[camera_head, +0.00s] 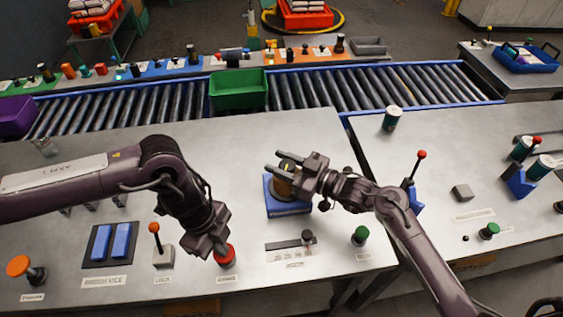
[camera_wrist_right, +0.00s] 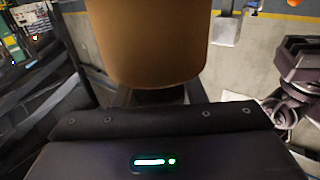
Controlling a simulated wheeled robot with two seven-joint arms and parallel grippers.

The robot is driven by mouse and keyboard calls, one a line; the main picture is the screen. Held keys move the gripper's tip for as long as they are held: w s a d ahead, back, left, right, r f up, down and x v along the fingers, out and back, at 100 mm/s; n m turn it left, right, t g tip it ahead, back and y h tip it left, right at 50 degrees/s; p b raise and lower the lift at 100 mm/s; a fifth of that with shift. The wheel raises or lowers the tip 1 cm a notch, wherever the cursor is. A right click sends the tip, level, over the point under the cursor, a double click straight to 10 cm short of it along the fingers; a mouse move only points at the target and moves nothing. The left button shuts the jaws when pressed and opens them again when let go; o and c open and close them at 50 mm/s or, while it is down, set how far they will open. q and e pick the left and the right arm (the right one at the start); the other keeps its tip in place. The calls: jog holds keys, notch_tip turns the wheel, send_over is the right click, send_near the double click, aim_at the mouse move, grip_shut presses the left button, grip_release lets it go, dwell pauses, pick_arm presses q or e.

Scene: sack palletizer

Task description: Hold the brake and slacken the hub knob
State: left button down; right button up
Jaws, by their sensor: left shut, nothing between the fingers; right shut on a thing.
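A brown spool (camera_head: 282,187) stands on a blue base (camera_head: 288,209) in the middle of the bench. My right gripper (camera_head: 279,162) is at the top of the spool, its fingers pointing left, shut on the dark hub knob (camera_head: 288,164) there; the fingers partly hide the grip. In the right wrist view a large brown cylinder (camera_wrist_right: 145,40), which looks like the spool, fills the upper middle. The red brake button (camera_head: 227,258) sits at the front of the bench by its label. My left gripper (camera_head: 220,250) is shut and empty, its tips down at the button, seemingly touching it.
An orange knob (camera_head: 18,266), an orange-topped lever (camera_head: 155,228), two blue pads (camera_head: 122,241) and a green button (camera_head: 360,236) stand along the front. A roller conveyor (camera_head: 150,105) with a green bin (camera_head: 238,90) runs behind. Bench between arms is clear.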

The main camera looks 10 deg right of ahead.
jog(key=shift+s+a+n+g+y, duration=0.1)
jog(key=shift+s+n+g+y, duration=0.05)
jog(key=shift+n+g+y, duration=0.75)
jog(key=o, duration=1)
jog(key=v, duration=1.2)
jog(key=shift+r, duration=0.25)
pick_arm(q)
notch_tip(320, 180, up, 7)
